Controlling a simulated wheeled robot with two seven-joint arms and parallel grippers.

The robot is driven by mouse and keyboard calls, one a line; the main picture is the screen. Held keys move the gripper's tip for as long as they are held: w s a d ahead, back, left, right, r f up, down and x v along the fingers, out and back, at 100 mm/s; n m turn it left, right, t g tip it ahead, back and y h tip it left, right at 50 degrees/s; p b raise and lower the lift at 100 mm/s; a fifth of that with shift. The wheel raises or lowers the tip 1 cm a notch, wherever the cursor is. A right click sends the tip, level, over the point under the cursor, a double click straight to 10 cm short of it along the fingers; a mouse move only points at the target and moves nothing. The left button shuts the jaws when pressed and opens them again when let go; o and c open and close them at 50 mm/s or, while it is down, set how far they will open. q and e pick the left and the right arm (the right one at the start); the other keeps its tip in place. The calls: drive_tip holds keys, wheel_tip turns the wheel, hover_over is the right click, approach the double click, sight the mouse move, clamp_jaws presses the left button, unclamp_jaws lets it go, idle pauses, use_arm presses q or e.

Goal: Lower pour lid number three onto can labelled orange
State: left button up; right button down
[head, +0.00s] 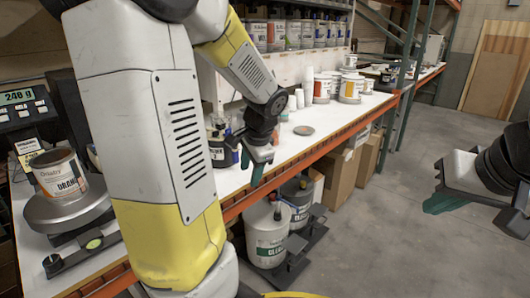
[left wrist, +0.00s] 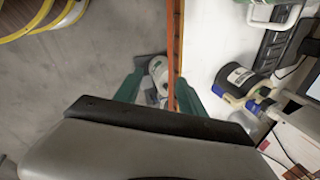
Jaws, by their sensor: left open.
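The orange can (head: 61,174), its label partly readable, stands tilted in the picture on a round scale (head: 36,209) at the left. A flat grey disc (head: 303,130), which may be a pour lid, lies on the white counter; I cannot read a number on it. My left gripper (head: 252,168) is open and empty at the counter's front edge, left of the disc and well right of the can. In the left wrist view its spread green fingers (left wrist: 160,92) straddle the orange shelf edge. My right gripper (head: 446,186) hangs over the floor at the right; its jaw gap is unclear.
The scale display (head: 19,97) reads 240 g. Paper cups (head: 308,86) and tubs (head: 351,87) stand farther back on the counter (head: 335,118). Large pails (head: 268,236) stand below it, beside cardboard boxes (head: 343,174). My left arm hides part of the counter. The floor at right is clear.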

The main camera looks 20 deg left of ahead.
use_arm(q)
drive_tip(key=w+a+f+m+y, duration=0.5)
drive_tip(key=w+a+m, duration=0.1)
drive_tip(key=w, duration=0.2)
drive_tip(key=m+t+y, duration=0.2)
drive_tip(key=m+y, duration=0.2)
drive_tip(key=m, duration=0.4)
approach(237, 150)
wheel_tip(237, 150, down, 2)
drive_tip(key=a, duration=0.3)
drive_tip(key=shift+m, duration=0.3)
drive_tip(key=x, duration=0.3)
drive_tip(key=w+x, duration=0.1)
drive_tip(key=x, duration=0.3)
drive_tip(key=shift+f, duration=0.2)
clamp_jaws()
drive_tip(key=shift+r, duration=0.25)
drive_tip(key=shift+r, duration=0.3)
